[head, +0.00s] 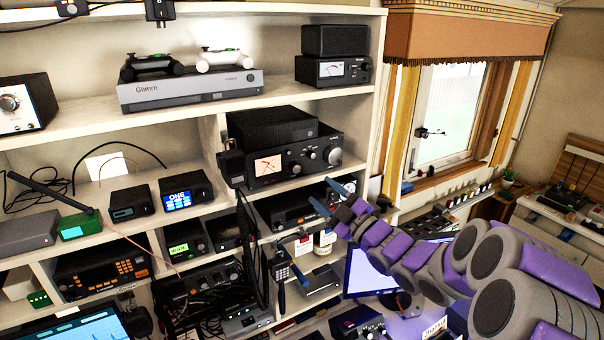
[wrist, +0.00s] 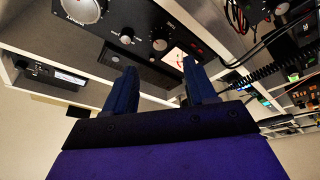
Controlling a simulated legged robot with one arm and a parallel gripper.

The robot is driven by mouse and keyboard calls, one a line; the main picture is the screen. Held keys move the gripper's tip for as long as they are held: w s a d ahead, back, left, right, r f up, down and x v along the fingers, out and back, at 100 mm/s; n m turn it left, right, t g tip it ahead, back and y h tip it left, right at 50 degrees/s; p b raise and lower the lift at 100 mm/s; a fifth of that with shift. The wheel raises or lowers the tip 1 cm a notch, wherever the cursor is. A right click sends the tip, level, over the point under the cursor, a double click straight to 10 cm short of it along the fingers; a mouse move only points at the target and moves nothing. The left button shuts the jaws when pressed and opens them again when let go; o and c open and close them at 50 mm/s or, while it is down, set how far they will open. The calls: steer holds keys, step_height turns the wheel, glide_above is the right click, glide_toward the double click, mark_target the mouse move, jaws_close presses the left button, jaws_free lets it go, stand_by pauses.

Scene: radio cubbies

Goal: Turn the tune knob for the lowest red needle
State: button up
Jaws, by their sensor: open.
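A black radio unit (head: 290,181) with a lit cream meter (head: 267,167) stands on the middle shelf in the head view. Red needle marks show on the meter, but the exact reading is too small to tell. In the wrist view the picture is turned over, with the large knob (wrist: 85,8) at the upper left and the meter (wrist: 174,54) near the right finger. My gripper (head: 322,193) is open and empty, below and in front of the unit, apparently touching no knob.
Another black device with a small meter (head: 332,70) stands on the top shelf. A black radio (head: 290,210) sits on the shelf below, close to my gripper. Cables (head: 250,250) hang at the left of it. A window (head: 443,115) is at the right.

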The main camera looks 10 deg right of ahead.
mark_target(297, 170)
steer(key=p+x, duration=0.1)
steer(key=x, duration=0.8)
steer(key=shift+c, duration=0.5)
jaws_close()
steer(key=shift+f+m+t+h+b, duration=0.25)
steer(key=shift+m+t+h+b, duration=0.3)
steer(key=shift+m, duration=0.95)
steer(key=shift+o, duration=0.5)
jaws_free()
steer(key=shift+r, duration=0.1)
